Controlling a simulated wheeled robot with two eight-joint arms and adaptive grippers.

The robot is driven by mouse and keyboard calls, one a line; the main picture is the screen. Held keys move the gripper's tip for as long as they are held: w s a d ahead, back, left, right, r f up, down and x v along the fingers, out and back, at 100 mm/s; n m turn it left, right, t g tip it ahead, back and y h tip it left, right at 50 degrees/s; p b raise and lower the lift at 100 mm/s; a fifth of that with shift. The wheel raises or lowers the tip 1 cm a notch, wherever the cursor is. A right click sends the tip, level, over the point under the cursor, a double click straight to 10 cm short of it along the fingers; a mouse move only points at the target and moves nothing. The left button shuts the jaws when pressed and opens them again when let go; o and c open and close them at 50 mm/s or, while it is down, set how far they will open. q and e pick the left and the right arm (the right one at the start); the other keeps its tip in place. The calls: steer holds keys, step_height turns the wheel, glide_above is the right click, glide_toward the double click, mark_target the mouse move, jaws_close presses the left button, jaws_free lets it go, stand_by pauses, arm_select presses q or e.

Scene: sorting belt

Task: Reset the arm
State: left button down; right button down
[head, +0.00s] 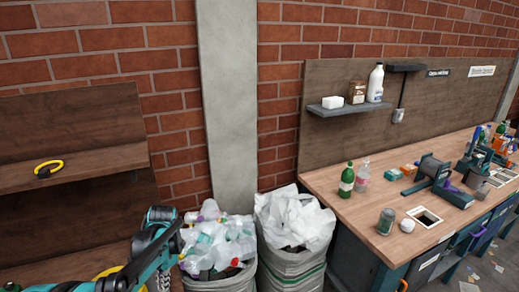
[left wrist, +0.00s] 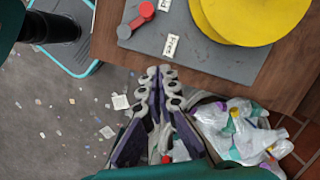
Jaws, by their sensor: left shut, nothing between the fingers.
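My left arm comes in from the bottom left of the head view, teal and dark grey. Its gripper (head: 172,242) is in the air in front of the bag of plastic bottles. In the left wrist view the gripper (left wrist: 165,73) has its two jointed fingers together, shut and empty. The fingertips appear over the edge of a wooden surface with a grey mat (left wrist: 195,65). My right gripper is in neither view.
Bags of plastic bottles (head: 222,240) and white waste (head: 295,220) stand by the wall. A wooden workbench (head: 345,212) with bottles and tools is at right. A yellow disc (left wrist: 255,18) lies on the mat. Litter dots the grey floor (left wrist: 70,120).

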arm_select(q)
steer(key=s+d+r+n+t, duration=0.3)
steer(key=s+d+t, duration=0.1)
steer(key=s+d, duration=0.3)
steer(key=s+d+r+n+t+h, duration=0.1)
steer(key=s+d+r+n+t, duration=0.1)
steer(key=s+d, duration=0.5)
steer(key=shift+s+d+r+n+t+h+b, duration=0.25)
steer(key=shift+d+r+n+t+b, duration=0.45)
steer(key=shift+t, duration=0.6)
steer(key=shift+a+f, duration=0.2)
steer(key=shift+f, duration=0.1)
